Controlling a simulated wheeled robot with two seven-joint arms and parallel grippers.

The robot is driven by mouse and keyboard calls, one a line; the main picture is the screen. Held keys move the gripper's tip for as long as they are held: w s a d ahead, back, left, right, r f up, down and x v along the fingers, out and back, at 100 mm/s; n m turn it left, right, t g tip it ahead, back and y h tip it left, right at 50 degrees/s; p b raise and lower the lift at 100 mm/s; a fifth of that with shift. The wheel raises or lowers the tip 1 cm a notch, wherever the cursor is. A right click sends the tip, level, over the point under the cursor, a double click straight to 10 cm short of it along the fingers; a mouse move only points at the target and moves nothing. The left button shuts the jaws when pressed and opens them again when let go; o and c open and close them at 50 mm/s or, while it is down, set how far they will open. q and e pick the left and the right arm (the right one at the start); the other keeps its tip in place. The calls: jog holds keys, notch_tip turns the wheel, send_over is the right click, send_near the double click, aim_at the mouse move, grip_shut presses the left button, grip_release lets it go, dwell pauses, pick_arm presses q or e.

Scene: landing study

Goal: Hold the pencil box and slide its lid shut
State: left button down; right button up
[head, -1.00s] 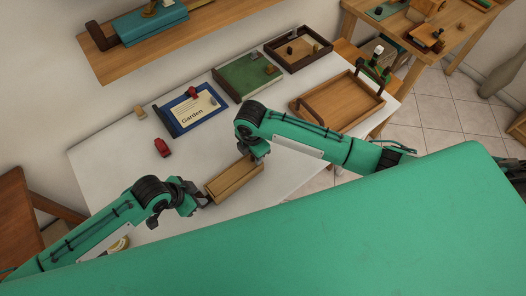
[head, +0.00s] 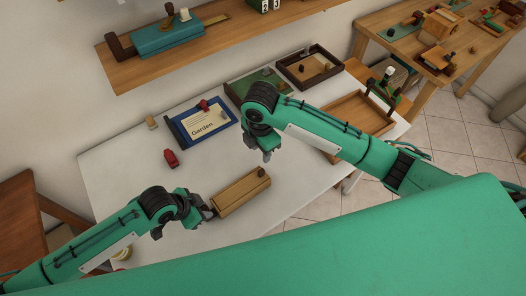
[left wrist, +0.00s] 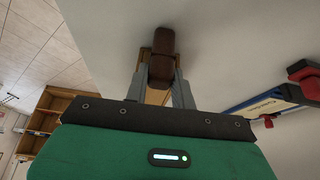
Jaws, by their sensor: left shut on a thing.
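The wooden pencil box (head: 238,196) lies on the white table, slanting up to the right. Its top looks flat and covered, with a small dark brown knob (head: 261,172) at its far right end. At this size I cannot tell if the lid is fully shut. My left gripper (head: 207,212) is shut on the box's near left end. In the left wrist view its fingers (left wrist: 160,85) straddle the box, with dark brown pieces (left wrist: 160,45) beyond them. My right gripper (head: 259,150) hangs above and behind the knob, apart from the box, fingers apparently spread and empty.
A blue-framed tray with a "Garden" card (head: 203,122), a red object (head: 171,158) and a small wooden block (head: 151,122) stand behind. A green tray (head: 250,88) and wooden trays (head: 345,117) are farther right.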

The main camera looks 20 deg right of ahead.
dwell(0.4)
pick_arm(q)
jog(key=c, duration=1.1)
grip_release()
jog(key=shift+r, duration=0.1)
jog(key=v, duration=1.2)
